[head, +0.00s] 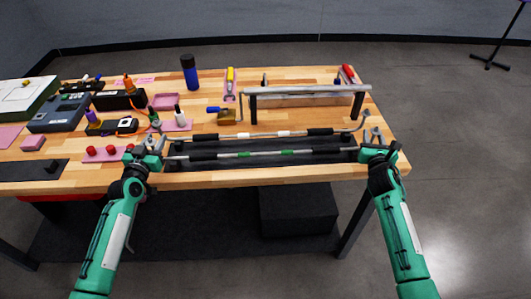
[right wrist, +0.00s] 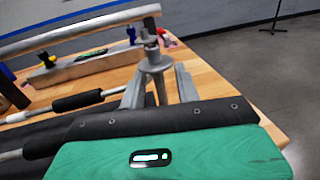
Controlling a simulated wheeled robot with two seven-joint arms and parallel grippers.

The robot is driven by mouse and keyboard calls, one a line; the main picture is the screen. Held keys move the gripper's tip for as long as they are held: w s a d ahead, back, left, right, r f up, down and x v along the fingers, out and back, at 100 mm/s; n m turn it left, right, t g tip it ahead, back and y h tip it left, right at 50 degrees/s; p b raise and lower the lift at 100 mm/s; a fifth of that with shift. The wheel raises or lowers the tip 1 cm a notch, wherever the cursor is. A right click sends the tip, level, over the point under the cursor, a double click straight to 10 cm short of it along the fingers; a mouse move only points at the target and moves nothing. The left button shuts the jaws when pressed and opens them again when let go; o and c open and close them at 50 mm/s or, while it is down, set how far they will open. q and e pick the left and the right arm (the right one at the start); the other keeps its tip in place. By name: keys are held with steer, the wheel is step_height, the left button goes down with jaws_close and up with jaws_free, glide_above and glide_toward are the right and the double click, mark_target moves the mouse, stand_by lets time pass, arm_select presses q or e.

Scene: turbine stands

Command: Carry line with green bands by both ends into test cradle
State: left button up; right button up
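The line with green bands (head: 246,154) is a thin grey tube with black sleeves. It lies left to right over the dark mat at the table's front edge. My left gripper (head: 150,146) is at its left end; whether its fingers are closed there is too small to tell. My right gripper (head: 376,143) is at its right end. In the right wrist view my right gripper (right wrist: 160,82) has its fingers apart on either side of a grey end fitting (right wrist: 155,65), with gaps showing. A grey rail on black posts (head: 310,90), possibly the test cradle, stands behind.
A similar line with white bands (head: 284,134) lies just behind, its right end bent up. Devices crowd the left side.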

mark_target(375, 130)
arm_select(q)
steer(key=shift+w, duration=0.1)
arm_select(e)
steer(key=shift+w, duration=0.1)
arm_select(q)
jaws_close()
arm_select(e)
jaws_close()
arm_select(q)
steer(key=shift+r, duration=0.2)
arm_select(e)
steer(key=shift+r, duration=0.2)
